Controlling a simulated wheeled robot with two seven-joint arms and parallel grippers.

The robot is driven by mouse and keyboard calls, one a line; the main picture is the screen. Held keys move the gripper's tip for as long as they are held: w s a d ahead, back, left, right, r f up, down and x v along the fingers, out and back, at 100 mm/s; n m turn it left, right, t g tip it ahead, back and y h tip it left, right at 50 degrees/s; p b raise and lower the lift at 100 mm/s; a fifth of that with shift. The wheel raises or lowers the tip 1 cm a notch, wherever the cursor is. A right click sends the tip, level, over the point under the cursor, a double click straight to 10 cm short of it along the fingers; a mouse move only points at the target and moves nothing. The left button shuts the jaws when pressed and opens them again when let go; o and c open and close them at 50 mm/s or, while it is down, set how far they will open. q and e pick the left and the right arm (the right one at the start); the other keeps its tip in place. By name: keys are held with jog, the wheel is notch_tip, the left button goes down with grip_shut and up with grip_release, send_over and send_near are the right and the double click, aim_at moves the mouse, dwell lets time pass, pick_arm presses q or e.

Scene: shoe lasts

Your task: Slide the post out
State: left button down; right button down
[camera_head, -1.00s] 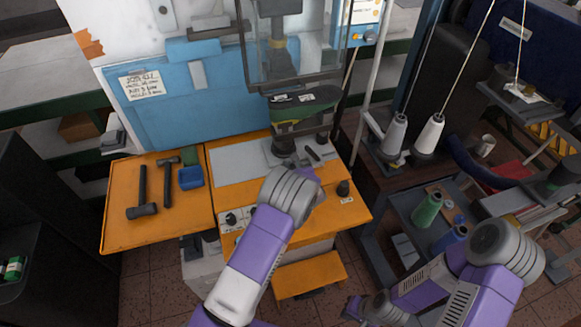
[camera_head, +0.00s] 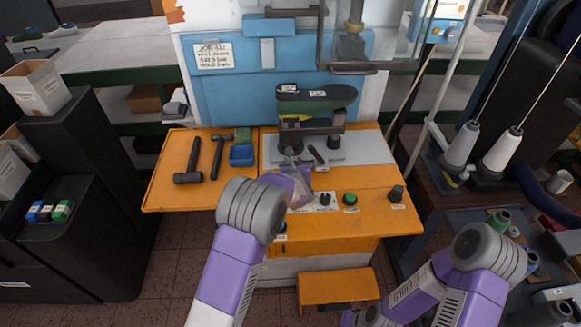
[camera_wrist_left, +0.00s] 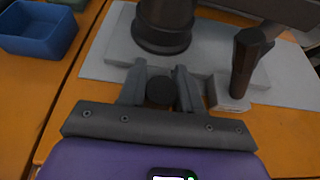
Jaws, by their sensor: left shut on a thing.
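A green and black shoe last (camera_head: 315,98) sits over a dark support on the grey plate (camera_head: 370,150) of the orange bench. My left gripper (camera_head: 291,163) is just in front of this support, low over the bench. In the left wrist view, the left fingers (camera_wrist_left: 160,88) are closed on the sides of a dark, round-ended piece (camera_wrist_left: 160,92), seemingly the post. Its far part is hidden. A thick dark cylinder (camera_wrist_left: 165,25) stands just beyond, and a dark lever (camera_wrist_left: 245,65) is to the right. My right gripper (camera_head: 350,318) is mostly cut off at the bottom edge.
Two hammers (camera_head: 214,158) and a blue tray (camera_head: 241,155) lie on the left bench wing. A green button (camera_head: 350,199) and a black knob (camera_head: 397,194) sit along the front right. Thread cones (camera_head: 503,149) stand at right. A machine head hangs above.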

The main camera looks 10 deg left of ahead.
pick_arm(q)
jog(key=shift+a+f, duration=0.1)
jog(key=shift+a, duration=0.2)
jog(key=c, duration=0.9)
grip_release()
jog(key=shift+s, duration=0.1)
jog(key=shift+o, duration=0.2)
jog(key=shift+d, duration=0.1)
jog(key=v, duration=0.7)
jog(key=shift+s+r+p, duration=0.2)
jog(key=shift+r+p, duration=0.05)
jog(key=shift+p, duration=0.1)
